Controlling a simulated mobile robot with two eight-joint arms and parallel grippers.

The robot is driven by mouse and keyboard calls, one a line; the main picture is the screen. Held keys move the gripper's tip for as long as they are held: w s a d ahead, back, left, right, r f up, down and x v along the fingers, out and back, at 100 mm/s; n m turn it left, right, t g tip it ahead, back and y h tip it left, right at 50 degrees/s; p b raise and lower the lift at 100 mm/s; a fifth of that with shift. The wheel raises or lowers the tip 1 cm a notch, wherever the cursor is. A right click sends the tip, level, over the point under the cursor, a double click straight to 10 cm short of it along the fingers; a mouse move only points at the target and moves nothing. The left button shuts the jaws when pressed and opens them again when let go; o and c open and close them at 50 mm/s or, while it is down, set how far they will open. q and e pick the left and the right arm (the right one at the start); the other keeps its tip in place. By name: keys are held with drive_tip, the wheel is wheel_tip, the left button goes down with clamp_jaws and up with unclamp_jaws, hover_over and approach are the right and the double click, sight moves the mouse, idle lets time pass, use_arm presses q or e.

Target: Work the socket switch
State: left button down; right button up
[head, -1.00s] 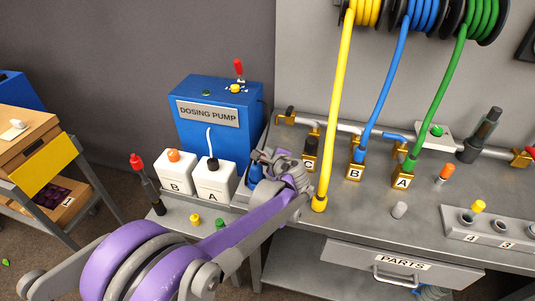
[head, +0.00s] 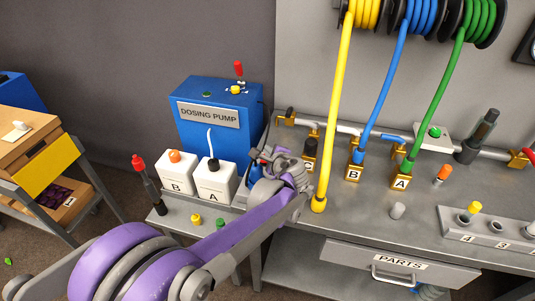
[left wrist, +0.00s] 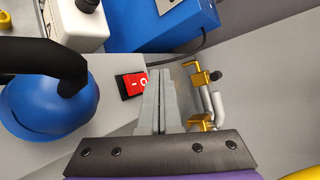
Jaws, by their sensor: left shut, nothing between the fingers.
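The red rocker switch (left wrist: 132,85) with white marks shows in the left wrist view, on a grey surface just left of my fingertips. My left gripper (left wrist: 156,75) is shut and empty. Its closed fingers lie beside the switch's right edge; I cannot tell whether they touch it. In the head view my left gripper (head: 268,166) is at the left end of the bench, right of the white bottle A (head: 214,182). It largely hides the switch area there. My right gripper is in neither view.
A blue rounded thing with a black arm (left wrist: 40,105) stands close left of the fingers. The blue dosing pump (head: 215,125) is behind. Brass pipe fittings (left wrist: 195,85) lie close right. A yellow hose (head: 334,110) hangs right of the arm.

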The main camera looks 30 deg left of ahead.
use_arm(q)
drive_tip(key=shift+s+d+r+p, duration=0.1)
drive_tip(key=shift+s+r+p, duration=0.25)
drive_tip(key=shift+r, duration=0.35)
drive_tip(key=shift+s+d+r+p, duration=0.1)
drive_tip(key=shift+s+r+p, duration=0.05)
drive_tip(key=shift+r+p, duration=0.45)
drive_tip(key=shift+s+r+p, duration=0.25)
drive_tip(key=shift+r+p, duration=0.05)
drive_tip(key=shift+r, duration=0.45)
drive_tip(key=shift+f, duration=0.1)
